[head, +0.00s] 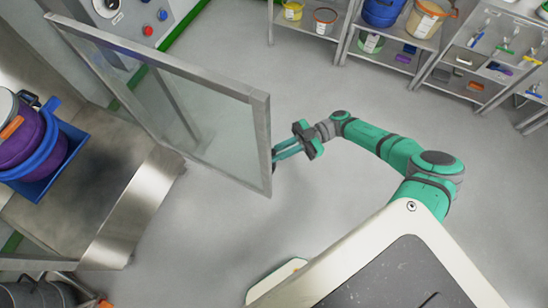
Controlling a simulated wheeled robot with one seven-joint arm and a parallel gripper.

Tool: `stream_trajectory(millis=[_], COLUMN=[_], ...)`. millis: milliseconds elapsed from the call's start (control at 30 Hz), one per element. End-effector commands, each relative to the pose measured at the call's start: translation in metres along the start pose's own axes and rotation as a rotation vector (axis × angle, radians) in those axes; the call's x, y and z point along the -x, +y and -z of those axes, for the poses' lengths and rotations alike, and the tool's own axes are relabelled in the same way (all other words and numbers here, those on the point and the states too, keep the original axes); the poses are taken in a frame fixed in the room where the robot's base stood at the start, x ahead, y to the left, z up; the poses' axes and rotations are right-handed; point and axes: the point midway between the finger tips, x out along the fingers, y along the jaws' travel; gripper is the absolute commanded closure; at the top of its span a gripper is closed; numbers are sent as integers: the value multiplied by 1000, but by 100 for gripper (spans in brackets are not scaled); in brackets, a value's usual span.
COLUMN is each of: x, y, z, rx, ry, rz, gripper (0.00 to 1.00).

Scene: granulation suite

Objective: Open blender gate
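The blender gate (205,120) is a clear panel in a grey metal frame. It stands upright in the head view, running from the upper left to an end post (262,145) near the middle. It stands out over the floor, at an angle to the steel platform. My gripper (276,154) is at the right side of this end post, with its teal fingers pointing left toward it. The fingertips are partly hidden at the post, so I cannot tell whether they touch or hold anything there.
A steel platform (120,205) at the left carries a blue tray (72,150) with purple and blue containers. A control panel (150,14) with buttons is at the upper left. Shelves (450,62) with buckets and tools line the upper right. The grey floor around the gate's free end is clear.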

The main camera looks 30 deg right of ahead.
Motion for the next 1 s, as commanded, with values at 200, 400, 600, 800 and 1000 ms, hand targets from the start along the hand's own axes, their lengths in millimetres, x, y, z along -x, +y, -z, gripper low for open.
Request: stream_trajectory(millis=[200,400,600,800,1000], x=[-2,-2,-1,0,13], y=[3,2,2,1,2], z=[-3,-3,-2,-2,-2], rx=[-2,-3,-3,-2,-2], ry=[-3,-3,-3,-2,-4], rz=[5,6,5,5,4], gripper=[100,100,70,70,70])
